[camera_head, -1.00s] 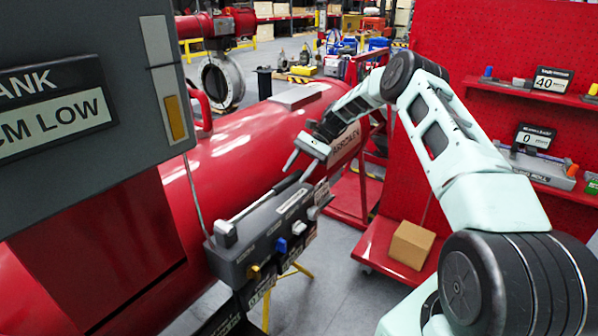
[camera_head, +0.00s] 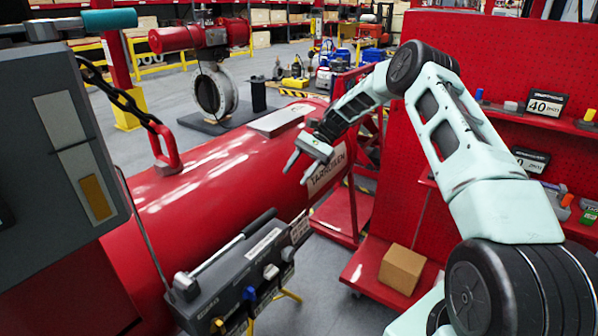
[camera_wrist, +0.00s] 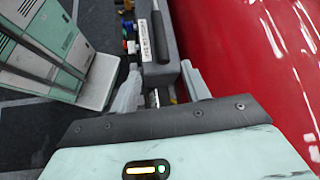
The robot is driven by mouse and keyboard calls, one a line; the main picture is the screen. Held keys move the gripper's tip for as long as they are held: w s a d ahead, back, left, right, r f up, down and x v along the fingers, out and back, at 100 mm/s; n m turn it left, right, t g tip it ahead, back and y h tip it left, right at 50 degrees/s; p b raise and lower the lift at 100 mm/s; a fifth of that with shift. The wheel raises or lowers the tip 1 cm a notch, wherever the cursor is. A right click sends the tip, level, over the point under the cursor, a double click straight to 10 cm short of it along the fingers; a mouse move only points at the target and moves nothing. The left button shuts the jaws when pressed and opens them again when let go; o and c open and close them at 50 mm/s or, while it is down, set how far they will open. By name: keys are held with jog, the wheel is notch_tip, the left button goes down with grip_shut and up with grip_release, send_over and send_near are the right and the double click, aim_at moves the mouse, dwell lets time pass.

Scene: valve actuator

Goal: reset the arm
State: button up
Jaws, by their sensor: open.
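My gripper (camera_head: 307,158) is open and empty in the head view. It is in the air in front of the red tank (camera_head: 235,165), above and beyond the grey control box (camera_head: 240,270). My pale green arm reaches in from the lower right with its elbow raised. In the wrist view, the two grey fingers of my gripper (camera_wrist: 159,88) are spread apart, with nothing between them that they hold. The grey control box (camera_wrist: 157,38) with its black-handled lever shows beyond and between the fingers, and the red tank (camera_wrist: 255,60) fills the right side.
A red pegboard rack (camera_head: 490,55) with shelves stands right of my arm. A cardboard box (camera_head: 401,268) lies on its low platform. A grey panel (camera_head: 60,150) stands close at the left. A black chain (camera_head: 115,92) hangs to a red lug on the tank.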

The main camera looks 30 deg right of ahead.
jog(key=s+a+r+n+g+h+b, duration=0.1)
jog(key=s+a+n+h+b, duration=0.4)
jog(key=a, duration=0.7)
jog(key=s+a+r+n+g+h+b, duration=0.1)
jog(key=s+a+n, duration=0.3)
jog(key=s+a, duration=0.5)
jog(key=s+a+f+n+t+h+b, duration=0.2)
jog(key=s+n, duration=0.3)
jog(key=s, duration=0.7)
jog(key=s+a+f+n+t+h+b, duration=0.1)
jog(key=s+a+n+b, duration=0.3)
jog(key=s, duration=0.8)
jog(key=shift+s+f+n+t+h, duration=0.35)
jog(key=shift+f+n, duration=0.25)
jog(key=shift+n, duration=0.4)
jog(key=shift+a, duration=0.1)
